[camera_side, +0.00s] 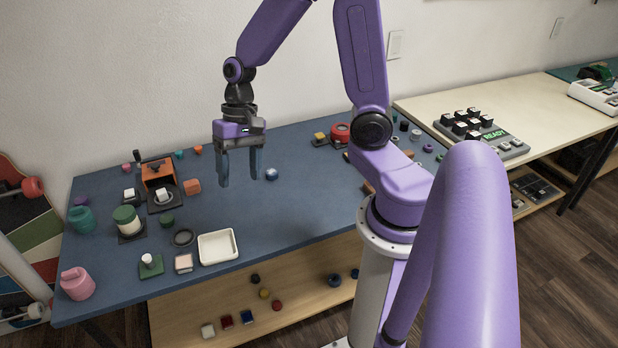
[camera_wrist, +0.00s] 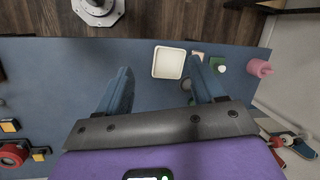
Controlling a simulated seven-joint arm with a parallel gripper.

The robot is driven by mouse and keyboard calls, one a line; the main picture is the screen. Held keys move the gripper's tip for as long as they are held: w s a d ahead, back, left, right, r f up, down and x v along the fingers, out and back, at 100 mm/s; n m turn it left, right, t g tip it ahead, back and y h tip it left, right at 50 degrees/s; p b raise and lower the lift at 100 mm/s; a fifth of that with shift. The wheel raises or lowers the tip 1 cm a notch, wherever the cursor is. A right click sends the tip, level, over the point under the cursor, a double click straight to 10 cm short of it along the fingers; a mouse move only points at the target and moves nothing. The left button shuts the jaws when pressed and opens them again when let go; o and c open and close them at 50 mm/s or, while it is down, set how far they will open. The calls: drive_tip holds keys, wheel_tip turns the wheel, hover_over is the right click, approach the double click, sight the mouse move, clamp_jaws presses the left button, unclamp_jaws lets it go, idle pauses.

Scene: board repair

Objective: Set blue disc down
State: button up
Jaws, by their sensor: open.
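My gripper (camera_side: 240,182) is open above the blue table, its two fingers pointing down with nothing seen between them. It also shows in the wrist view (camera_wrist: 158,70), fingers spread apart. A small shiny blue round piece (camera_side: 271,174) lies on the table just right of the fingers in the side view. I cannot tell whether it is the blue disc. It is not seen in the wrist view. A dark blue round piece (camera_side: 334,281) lies on the lower wooden shelf. No disc is held.
A white tray (camera_side: 218,260) stands at the table's front edge; it shows in the wrist view (camera_wrist: 169,75). A dark ring (camera_side: 184,238), a green-lidded jar (camera_side: 126,219) and a pink pot (camera_side: 77,284) stand to the left. A red round part (camera_side: 340,133) is at the back right. The table's middle is mostly clear.

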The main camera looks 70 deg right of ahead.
drive_tip(key=s+a+r+n+h, duration=0.1)
drive_tip(key=s+a+r+n, duration=0.1)
drive_tip(key=s+n, duration=0.6)
drive_tip(key=s+a+r+n+h, duration=0.1)
drive_tip(key=s+r+n+h, duration=0.1)
drive_tip(key=s+n, duration=0.5)
drive_tip(key=shift+s+a+r+n, duration=0.35)
drive_tip(key=shift+r+n, duration=0.05)
drive_tip(key=shift+n, duration=0.6)
drive_tip(key=shift+o, duration=0.5)
drive_tip(key=shift+s+d+r+n+t, duration=0.15)
drive_tip(key=shift+s+n+t, duration=0.3)
drive_tip(key=shift+n, duration=0.25)
